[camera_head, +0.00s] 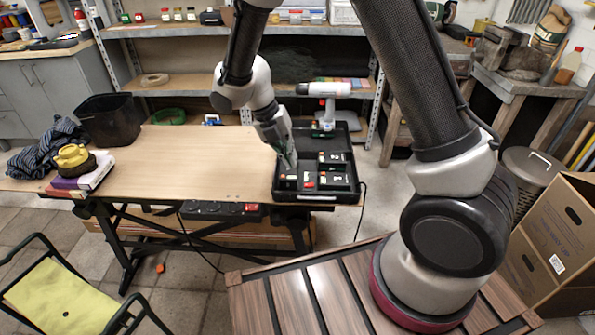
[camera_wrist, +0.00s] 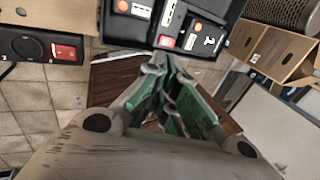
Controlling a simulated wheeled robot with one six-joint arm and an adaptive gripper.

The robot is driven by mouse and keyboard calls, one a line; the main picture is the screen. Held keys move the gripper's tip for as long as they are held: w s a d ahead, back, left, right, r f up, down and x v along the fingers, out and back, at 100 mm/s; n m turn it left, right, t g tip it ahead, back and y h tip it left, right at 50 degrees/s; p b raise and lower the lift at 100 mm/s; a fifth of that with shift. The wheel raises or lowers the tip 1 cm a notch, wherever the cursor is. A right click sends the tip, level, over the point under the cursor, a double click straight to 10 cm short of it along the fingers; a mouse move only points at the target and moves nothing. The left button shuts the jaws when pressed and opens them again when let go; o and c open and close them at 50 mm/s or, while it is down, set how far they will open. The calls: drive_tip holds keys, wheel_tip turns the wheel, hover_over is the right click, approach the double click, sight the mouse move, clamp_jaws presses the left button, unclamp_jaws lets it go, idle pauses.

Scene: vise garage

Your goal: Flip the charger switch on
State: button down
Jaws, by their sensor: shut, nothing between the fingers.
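A black open case (camera_head: 345,190) lies on the right end of the workbench, holding dark units with red, orange and white parts. A black panel (camera_wrist: 22,62) at the left of the wrist view has a round dial and a red rocker switch (camera_wrist: 65,52). I cannot tell which way the rocker is set, or which unit is the charger. My gripper (camera_head: 291,164) is shut and empty at the case's left side; its green fingers (camera_wrist: 170,80) point towards the case.
The wooden workbench (camera_head: 190,155) is clear in its middle. A white and grey drill (camera_head: 325,92) stands behind the case. Cardboard boxes (camera_head: 555,235) are at the right.

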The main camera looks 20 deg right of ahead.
sight(314, 190)
drive_tip(key=v, duration=0.3)
drive_tip(key=shift+a+r, duration=0.15)
drive_tip(key=shift+r, duration=0.1)
drive_tip(key=shift+d+r+h, duration=0.3)
drive_tip(key=x, duration=1.4)
drive_tip(key=shift+s, duration=0.2)
